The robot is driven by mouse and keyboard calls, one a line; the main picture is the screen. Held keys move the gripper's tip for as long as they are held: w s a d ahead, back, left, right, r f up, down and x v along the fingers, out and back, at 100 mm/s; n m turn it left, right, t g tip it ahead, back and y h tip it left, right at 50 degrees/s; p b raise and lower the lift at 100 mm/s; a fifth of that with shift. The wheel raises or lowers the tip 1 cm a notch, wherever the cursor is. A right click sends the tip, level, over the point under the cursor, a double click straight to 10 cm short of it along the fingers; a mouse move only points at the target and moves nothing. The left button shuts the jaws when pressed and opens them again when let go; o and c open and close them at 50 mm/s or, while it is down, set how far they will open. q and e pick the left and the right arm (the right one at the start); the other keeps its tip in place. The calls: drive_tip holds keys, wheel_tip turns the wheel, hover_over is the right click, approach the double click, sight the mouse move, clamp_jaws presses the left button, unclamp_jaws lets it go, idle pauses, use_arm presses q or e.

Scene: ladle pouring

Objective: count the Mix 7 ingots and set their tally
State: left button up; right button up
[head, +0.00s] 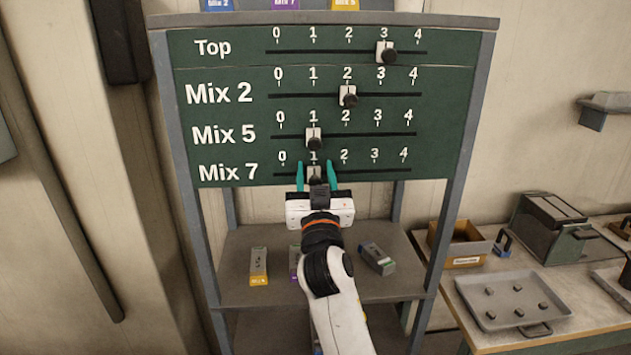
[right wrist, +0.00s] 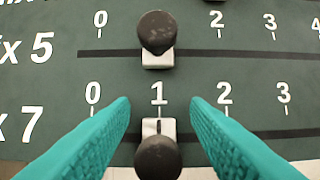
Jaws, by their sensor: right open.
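A green tally board (head: 225,70) has rows for Top, Mix 2, Mix 5 and Mix 7. The Mix 7 slider (head: 315,174) stands at 1, and its dark knob shows in the right wrist view (right wrist: 158,158). My right gripper (head: 316,165) is open, its teal fingers on either side of this slider with gaps visible. On the shelf below lie a yellow-labelled ingot (head: 258,267), a purple-labelled ingot (head: 294,261) partly hidden by my right arm, and a tilted ingot (head: 378,258) whose label I cannot read. My left gripper is out of view.
The Top slider (head: 386,52) is at 3, the Mix 2 slider (head: 348,97) at 2, and the Mix 5 slider (head: 314,139) at 1. Coloured tags edge the rack top. At right, a bench holds a grey tray (head: 480,310) with several small pieces and a cardboard box (head: 440,250).

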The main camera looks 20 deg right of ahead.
sight(313, 117)
wheel_tip(313, 117, up, 8)
drive_tip(key=shift+w+a+f+b, duration=0.1)
drive_tip(key=shift+a+f+b, duration=0.1)
drive_tip(key=shift+b, duration=0.2)
drive_tip(key=shift+d+r, duration=0.1)
drive_tip(key=shift+r, duration=0.4)
